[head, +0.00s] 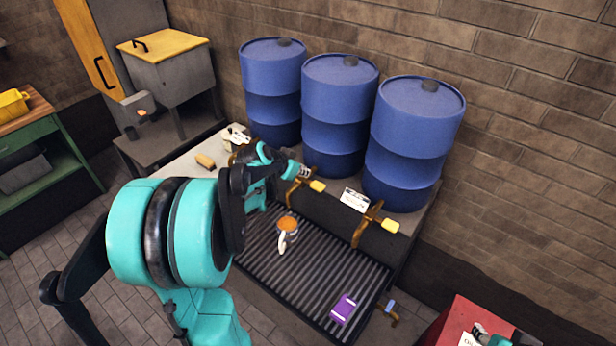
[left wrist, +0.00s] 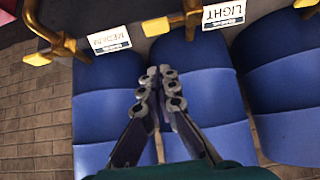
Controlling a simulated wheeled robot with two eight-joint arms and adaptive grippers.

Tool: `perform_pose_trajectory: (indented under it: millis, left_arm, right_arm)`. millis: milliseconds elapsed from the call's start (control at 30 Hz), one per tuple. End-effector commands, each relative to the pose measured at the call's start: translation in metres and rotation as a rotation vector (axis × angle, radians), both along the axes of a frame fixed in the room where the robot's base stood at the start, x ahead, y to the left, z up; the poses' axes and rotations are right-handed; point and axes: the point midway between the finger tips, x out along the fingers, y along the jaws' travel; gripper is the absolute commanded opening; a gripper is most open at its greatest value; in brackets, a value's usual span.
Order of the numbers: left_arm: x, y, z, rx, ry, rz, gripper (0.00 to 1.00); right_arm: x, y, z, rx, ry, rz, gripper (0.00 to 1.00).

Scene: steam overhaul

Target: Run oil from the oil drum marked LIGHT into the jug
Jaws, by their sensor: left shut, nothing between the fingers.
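Three blue drums stand in a row on a bench. The wrist view, upside down, shows a LIGHT card (left wrist: 224,14) at the middle drum (head: 338,115) and a MEDIUM card (left wrist: 110,40) at the right one. The middle drum's brass tap has a yellow handle (head: 318,186). The jug (head: 288,229), orange inside with a pale handle, stands on the ribbed tray (head: 262,258) near that tap's spout; exact alignment is unclear. My left gripper (head: 306,172) is shut and empty beside the tap; its fingertips (left wrist: 161,72) meet. My right gripper (head: 486,335) is partly cut off at the bottom right.
The right drum's tap (head: 375,225) also has a yellow handle. A purple item (head: 343,308) lies on the tray's front. A red box (head: 462,318) stands at the lower right. A lidded grey box (head: 168,70) is left of the drums. The tray's middle is clear.

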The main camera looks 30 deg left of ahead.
Motion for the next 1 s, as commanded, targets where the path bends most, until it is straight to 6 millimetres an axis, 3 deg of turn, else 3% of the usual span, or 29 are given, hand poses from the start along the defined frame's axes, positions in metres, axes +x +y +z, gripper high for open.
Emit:
perform_pose_trajectory:
  millis: [433, 700, 1000]
  left_arm:
    - [0.064, -0.006, -0.067, -0.001, 0.0, -0.002, 0.0]
    - [0.061, -0.005, -0.098, -0.001, 0.0, 0.0, 0.0]
    - [0.061, -0.005, -0.101, -0.001, 0.0, 0.0, 0.0]
  right_arm:
    - [0.0, 0.0, -0.012, 0.0, 0.0, 0.0, 0.4]
    - [0.0, 0.0, -0.016, 0.0, 0.0, 0.0, 0.4]
    - [0.0, 0.0, -0.016, 0.0, 0.0, 0.0, 0.4]
